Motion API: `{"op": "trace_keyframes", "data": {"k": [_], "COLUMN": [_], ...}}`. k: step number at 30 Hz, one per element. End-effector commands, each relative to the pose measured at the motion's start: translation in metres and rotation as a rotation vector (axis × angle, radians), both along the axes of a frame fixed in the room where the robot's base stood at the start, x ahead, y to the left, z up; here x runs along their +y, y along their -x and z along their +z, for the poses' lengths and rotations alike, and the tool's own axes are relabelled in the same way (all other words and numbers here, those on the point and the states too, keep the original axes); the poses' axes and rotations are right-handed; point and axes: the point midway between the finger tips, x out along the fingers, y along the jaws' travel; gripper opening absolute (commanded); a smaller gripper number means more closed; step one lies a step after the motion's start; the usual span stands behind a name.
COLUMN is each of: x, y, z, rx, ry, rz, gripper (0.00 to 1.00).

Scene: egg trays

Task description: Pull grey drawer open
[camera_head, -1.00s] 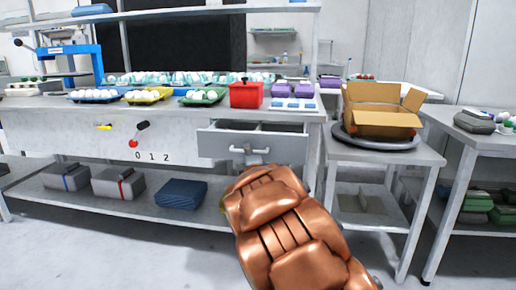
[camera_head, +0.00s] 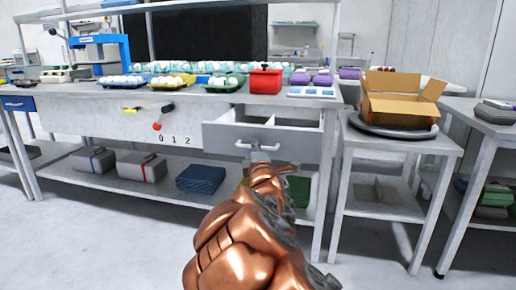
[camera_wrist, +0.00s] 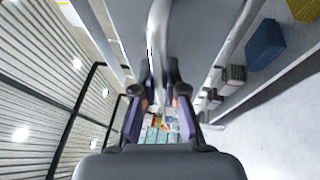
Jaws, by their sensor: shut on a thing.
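The grey drawer (camera_head: 225,138) is in the right part of the workbench in the head view, and it stands partly open with its inside showing. Its pale bar handle (camera_head: 257,146) is on the front panel. My gripper (camera_head: 258,156) is at this handle, though my copper-coloured arm hides part of it. In the wrist view the handle (camera_wrist: 158,45) runs up the picture from between the two fingers of my gripper (camera_wrist: 160,95), which are closed around it.
Egg trays (camera_head: 171,82) and a red box (camera_head: 265,81) stand on the bench top (camera_head: 110,92). A cardboard box (camera_head: 400,102) stands on the side table at right. The floor in front is clear.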

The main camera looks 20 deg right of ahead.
Motion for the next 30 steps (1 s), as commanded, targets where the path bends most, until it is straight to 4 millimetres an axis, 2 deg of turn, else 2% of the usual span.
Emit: {"op": "trace_keyframes", "data": {"k": [5, 6, 13, 23, 30], "x": [0.003, 0.003, 0.001, 0.002, 0.006], "y": [-0.001, -0.001, -0.001, 0.0, 0.017], "z": [-0.001, -0.001, 0.0, 0.0, -0.002], "rx": [0.001, 0.001, 0.001, 0.0, -0.002], "ry": [0.005, 0.005, 0.004, 0.003, 0.005], "rz": [0.007, 0.007, 0.003, 0.004, 0.007], "gripper": [0.0, 0.13, 0.37, 0.37, 0.37]}}
